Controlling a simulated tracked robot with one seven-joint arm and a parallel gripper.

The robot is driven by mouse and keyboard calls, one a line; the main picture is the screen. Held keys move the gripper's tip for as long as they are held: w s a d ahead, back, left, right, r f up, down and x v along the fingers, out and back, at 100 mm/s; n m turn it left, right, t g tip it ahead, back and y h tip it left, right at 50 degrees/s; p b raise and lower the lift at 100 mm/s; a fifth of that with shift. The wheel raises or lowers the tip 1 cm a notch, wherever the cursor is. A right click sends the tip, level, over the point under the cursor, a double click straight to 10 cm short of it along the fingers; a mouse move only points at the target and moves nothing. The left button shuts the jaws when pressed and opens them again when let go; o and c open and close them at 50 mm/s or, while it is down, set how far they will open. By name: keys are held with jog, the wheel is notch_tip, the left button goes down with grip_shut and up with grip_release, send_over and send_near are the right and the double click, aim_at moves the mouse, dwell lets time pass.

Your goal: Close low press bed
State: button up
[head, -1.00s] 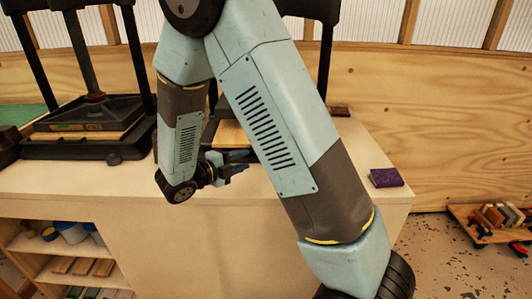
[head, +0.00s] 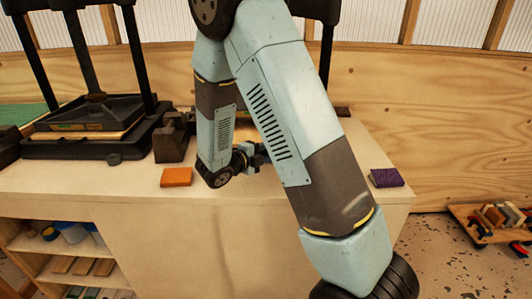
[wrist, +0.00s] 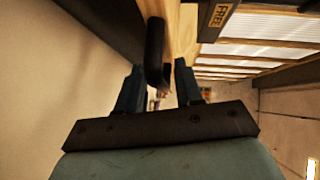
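My gripper (wrist: 159,76) is open in the wrist view, its two dark fingers apart. A dark rounded bar (wrist: 155,48), like a handle, stands between and beyond the fingertips; I cannot tell whether they touch it. A pale wooden surface (wrist: 182,35) lies behind the bar. In the head view my gripper (head: 262,155) is partly hidden by my arm, low over the bench top. A press with black posts (head: 326,65) stands behind my arm; its bed is hidden there. Another press (head: 85,125) with a dark plate stands at the left.
An orange block (head: 177,177) lies near the front edge of the bench (head: 330,195), left of my arm. A purple block (head: 386,178) lies at the right. A dark block-like part (head: 171,140) stands beside the left press. A label (wrist: 220,14) shows in the wrist view.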

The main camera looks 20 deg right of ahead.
grip_shut()
dwell(0.4)
jog(key=w, duration=0.1)
jog(key=w+d, duration=0.1)
jog(key=w, duration=0.1)
grip_release()
dwell(0.3)
jog(key=shift+a, duration=0.1)
jog(key=v, duration=1.3)
jog(key=shift+s+a, duration=0.15)
jog(key=shift+a, duration=0.15)
